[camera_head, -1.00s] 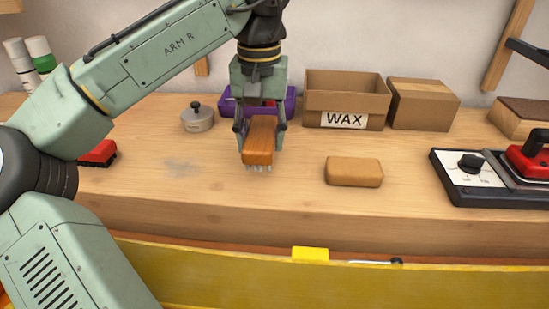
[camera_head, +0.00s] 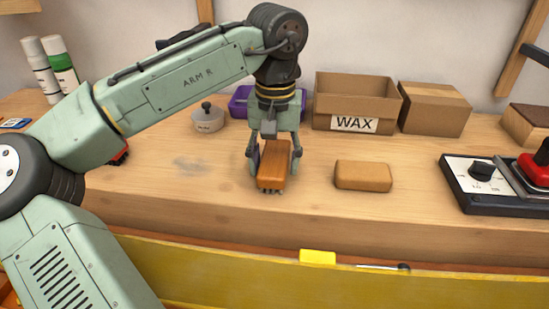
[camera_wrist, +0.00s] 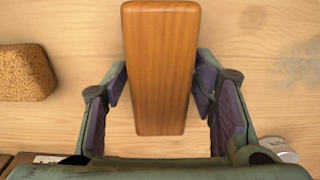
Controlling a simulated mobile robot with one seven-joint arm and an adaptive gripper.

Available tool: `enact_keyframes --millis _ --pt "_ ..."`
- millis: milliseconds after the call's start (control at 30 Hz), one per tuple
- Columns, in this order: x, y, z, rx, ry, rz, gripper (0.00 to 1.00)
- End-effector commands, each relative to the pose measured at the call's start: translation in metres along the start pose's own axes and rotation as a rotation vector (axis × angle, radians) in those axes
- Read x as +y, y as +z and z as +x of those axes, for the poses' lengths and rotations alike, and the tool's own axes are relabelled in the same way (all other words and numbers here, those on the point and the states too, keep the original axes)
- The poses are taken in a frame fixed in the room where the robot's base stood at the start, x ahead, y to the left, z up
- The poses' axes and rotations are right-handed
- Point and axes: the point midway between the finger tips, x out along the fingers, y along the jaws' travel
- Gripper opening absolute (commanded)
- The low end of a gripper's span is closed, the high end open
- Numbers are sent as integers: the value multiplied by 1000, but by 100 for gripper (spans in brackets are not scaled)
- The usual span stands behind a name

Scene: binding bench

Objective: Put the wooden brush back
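The brush is low over the bench top. I cannot tell whether its bristles touch the wood.
A tan block (camera_head: 363,175) lies right of the brush. Behind stand a round tin (camera_head: 207,121), a purple tray (camera_head: 239,104), an open WAX box (camera_head: 356,92) and a closed carton (camera_head: 434,109). A hotplate-like device (camera_head: 482,184) is at right. A yellow-fronted strip (camera_head: 220,275) runs along the front.

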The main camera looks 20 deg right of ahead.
Motion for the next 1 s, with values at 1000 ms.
enact_keyframes --millis 1000 --pt "-1 0 -104 1 -3 -2 62"
